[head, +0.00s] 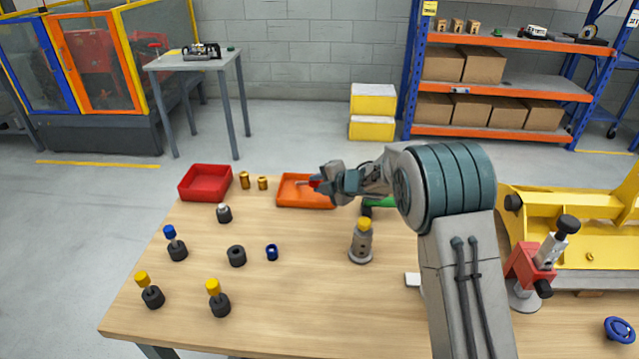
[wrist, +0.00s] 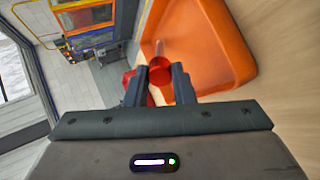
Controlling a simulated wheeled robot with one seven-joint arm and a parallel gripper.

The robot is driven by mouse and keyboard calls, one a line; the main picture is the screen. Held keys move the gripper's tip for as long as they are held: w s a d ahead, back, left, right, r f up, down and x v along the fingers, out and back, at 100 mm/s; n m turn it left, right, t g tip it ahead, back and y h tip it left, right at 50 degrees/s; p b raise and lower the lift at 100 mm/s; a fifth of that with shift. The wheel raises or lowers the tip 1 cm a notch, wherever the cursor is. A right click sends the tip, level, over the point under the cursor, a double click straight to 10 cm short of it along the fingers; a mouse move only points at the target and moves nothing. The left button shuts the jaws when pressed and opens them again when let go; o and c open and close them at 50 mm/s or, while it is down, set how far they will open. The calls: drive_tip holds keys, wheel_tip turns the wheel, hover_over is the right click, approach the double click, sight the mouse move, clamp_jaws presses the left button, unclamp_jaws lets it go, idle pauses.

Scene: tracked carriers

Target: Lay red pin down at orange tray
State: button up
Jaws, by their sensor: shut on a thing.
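The orange tray (head: 290,203) lies on the far side of the wooden table; it also fills the upper right of the wrist view (wrist: 240,45). My gripper (head: 316,184) is over the right part of the tray in the head view. It is shut on the red pin (wrist: 160,70), whose red head sits between the fingertips in the wrist view. The pin's thin grey shank (wrist: 159,48) points away from my gripper, towards the tray. The head view shows the shank reaching left over the tray. I cannot tell whether the pin touches the tray.
A red tray (head: 205,196) and two brass pieces (head: 253,181) stand left of the orange tray. Several dark holders, some with blue or yellow tops, stand on the left of the table. A grey post with a yellow top (head: 361,243) stands in front of my arm.

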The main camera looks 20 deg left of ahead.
drive_tip(key=o, duration=1)
drive_tip(key=shift+o, duration=0.2)
drive_tip(key=v, duration=1.4)
drive_tip(key=shift+b, duration=0.35)
drive_tip(key=shift+f, duration=0.1)
